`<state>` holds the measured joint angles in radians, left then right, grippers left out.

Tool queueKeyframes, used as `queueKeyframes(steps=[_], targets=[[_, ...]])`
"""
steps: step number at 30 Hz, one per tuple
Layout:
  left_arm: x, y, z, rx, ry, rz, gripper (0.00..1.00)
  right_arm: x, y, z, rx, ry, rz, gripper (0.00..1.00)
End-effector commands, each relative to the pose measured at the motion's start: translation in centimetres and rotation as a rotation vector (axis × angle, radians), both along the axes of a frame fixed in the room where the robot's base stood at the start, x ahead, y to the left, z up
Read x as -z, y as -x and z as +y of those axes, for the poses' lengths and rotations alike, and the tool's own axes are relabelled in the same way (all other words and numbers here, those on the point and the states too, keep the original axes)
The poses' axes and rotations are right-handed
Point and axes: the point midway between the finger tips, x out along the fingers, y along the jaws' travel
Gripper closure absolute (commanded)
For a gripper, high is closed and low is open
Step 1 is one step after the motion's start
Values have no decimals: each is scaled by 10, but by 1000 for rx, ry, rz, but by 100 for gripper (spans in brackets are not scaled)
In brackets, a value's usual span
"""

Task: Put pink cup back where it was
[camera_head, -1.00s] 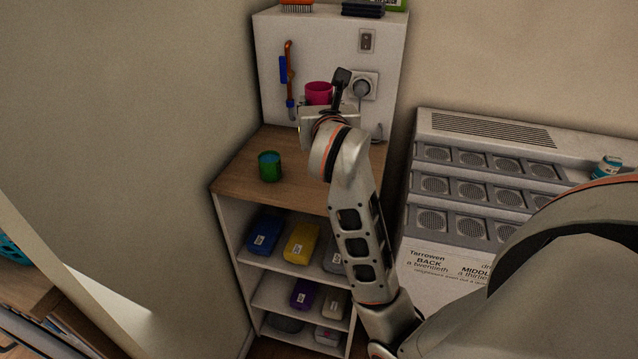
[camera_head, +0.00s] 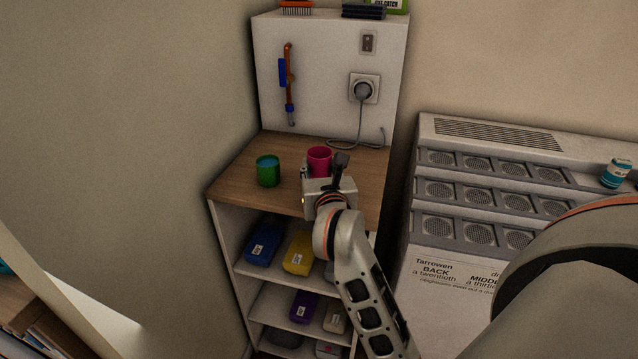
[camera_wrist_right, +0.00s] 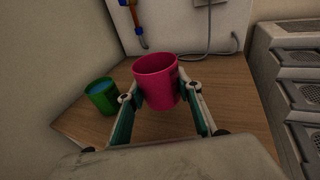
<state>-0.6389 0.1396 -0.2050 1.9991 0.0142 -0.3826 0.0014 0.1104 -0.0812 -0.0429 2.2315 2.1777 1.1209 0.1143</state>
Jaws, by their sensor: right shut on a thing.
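The pink cup (camera_head: 319,158) is upright over the wooden shelf top, to the right of a green cup. My right gripper (camera_head: 322,172) is shut on the pink cup, with its fingers on either side of it. In the right wrist view the pink cup (camera_wrist_right: 157,84) shows between the two fingers of the right gripper (camera_wrist_right: 163,98). I cannot tell whether its base touches the wood. My left gripper is not in view.
The green cup (camera_head: 268,171) with blue inside stands on the wooden top (camera_head: 238,176), close by on the left. A plug (camera_head: 362,90) with a cord is behind. Coloured cases fill the shelves below. A vented grey unit (camera_head: 478,185) stands to the right.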

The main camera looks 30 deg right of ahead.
Motion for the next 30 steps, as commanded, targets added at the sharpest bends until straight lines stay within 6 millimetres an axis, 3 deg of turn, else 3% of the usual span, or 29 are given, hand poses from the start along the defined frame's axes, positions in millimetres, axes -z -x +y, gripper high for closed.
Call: queueKeyframes(steps=[6, 9, 23, 24, 25, 30], targets=[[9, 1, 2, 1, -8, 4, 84, 34, 0, 0, 1, -2, 7, 88], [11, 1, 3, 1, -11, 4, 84, 41, 0, 0, 0, -1, 4, 88], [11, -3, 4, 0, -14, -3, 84, 46, 0, 0, 0, 0, 1, 88], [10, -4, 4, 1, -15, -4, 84, 45, 0, 0, 0, 0, 1, 58], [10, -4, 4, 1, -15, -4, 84, 44, 0, 0, 0, 0, 1, 50], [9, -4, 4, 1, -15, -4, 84, 44, 0, 0, 0, 0, 1, 49]])
